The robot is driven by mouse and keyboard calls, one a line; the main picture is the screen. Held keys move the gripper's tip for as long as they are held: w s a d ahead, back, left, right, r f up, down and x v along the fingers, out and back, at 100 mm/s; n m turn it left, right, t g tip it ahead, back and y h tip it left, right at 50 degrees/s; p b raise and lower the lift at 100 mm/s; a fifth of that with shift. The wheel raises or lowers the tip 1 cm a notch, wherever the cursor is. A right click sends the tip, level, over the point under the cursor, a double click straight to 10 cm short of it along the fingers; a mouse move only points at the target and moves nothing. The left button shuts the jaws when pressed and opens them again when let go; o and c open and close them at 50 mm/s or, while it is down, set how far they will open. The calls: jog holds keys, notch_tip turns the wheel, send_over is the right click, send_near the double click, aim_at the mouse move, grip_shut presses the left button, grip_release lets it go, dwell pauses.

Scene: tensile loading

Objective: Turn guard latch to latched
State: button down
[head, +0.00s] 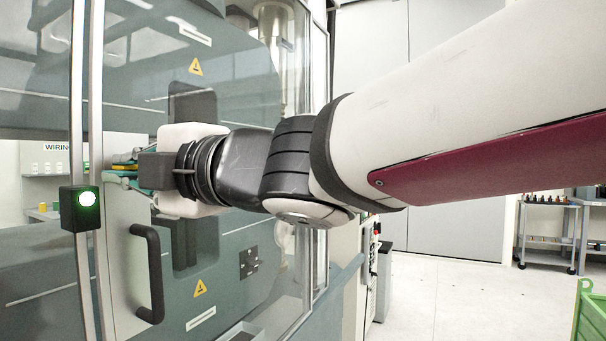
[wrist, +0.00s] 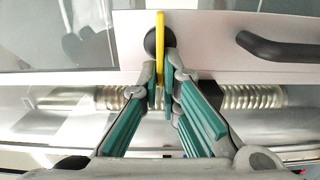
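The guard latch has a yellow lever (wrist: 160,40) over a round black hub (wrist: 149,44) on the pale door frame. In the wrist view the lever stands upright in the picture, and its lower end lies between the fingertips. My gripper (wrist: 161,75), with teal pads, is closed in on the lever from both sides; the fingertips appear to touch it. In the head view my gripper (head: 122,168) is at the door frame, with a bit of yellow between its teal fingers. The hub is hidden there.
A black door handle (head: 150,274) stands out below my gripper; it also shows in the wrist view (wrist: 285,48). A black box with a lit green lamp (head: 87,198) is on the left post. Glass guard panels surround the machine.

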jog(key=shift+f, duration=0.1)
dwell(0.4)
jog(key=c, duration=1.8)
grip_release()
jog(key=shift+s+d, duration=0.2)
jog(key=shift+d, duration=0.25)
jog(key=v, duration=1.1)
